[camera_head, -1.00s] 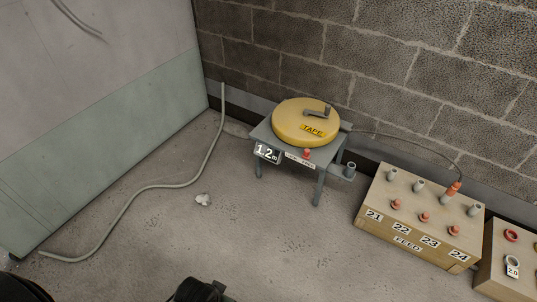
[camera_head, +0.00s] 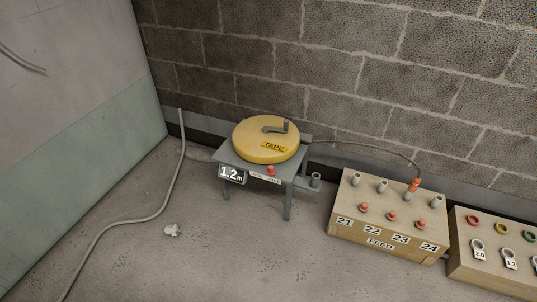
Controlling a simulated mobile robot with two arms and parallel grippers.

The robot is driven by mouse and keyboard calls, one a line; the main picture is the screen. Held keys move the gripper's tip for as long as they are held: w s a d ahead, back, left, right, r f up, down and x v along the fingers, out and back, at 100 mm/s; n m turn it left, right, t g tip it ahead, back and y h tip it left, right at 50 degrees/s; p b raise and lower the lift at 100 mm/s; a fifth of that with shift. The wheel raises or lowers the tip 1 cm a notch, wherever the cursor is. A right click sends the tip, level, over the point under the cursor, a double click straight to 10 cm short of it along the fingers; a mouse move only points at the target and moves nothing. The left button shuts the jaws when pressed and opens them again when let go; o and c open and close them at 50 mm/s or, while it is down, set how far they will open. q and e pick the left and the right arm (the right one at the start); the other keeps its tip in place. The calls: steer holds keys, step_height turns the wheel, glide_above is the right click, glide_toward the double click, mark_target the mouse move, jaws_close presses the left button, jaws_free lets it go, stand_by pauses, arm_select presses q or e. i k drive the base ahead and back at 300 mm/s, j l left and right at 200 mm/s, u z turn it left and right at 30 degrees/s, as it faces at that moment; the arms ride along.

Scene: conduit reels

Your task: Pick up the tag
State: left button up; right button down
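Two white tags show on the light wooden box at the far right. One tag (camera_head: 480,254) reads 2.0 and the other tag (camera_head: 510,263) reads 1.2. Each has a grey ring at its top. A further pale tag (camera_head: 535,263) is partly cut off by the right picture edge. Which tag the task means cannot be told. The yellow reel (camera_head: 265,142) marked TAPE sits on a small grey stand (camera_head: 228,158) with a 1.2 m display (camera_head: 231,174). Neither of my grippers is in view.
A wooden FEED box (camera_head: 385,238) numbered 21 to 24 carries grey stubs and red buttons. A thin cable runs from the stand to its orange plug (camera_head: 414,186). Coloured rings (camera_head: 472,220) sit on the right box. A grey hose (camera_head: 135,222) and crumpled scrap (camera_head: 171,230) lie on the floor.

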mark_target(510, 263)
steer(key=z, duration=1.9)
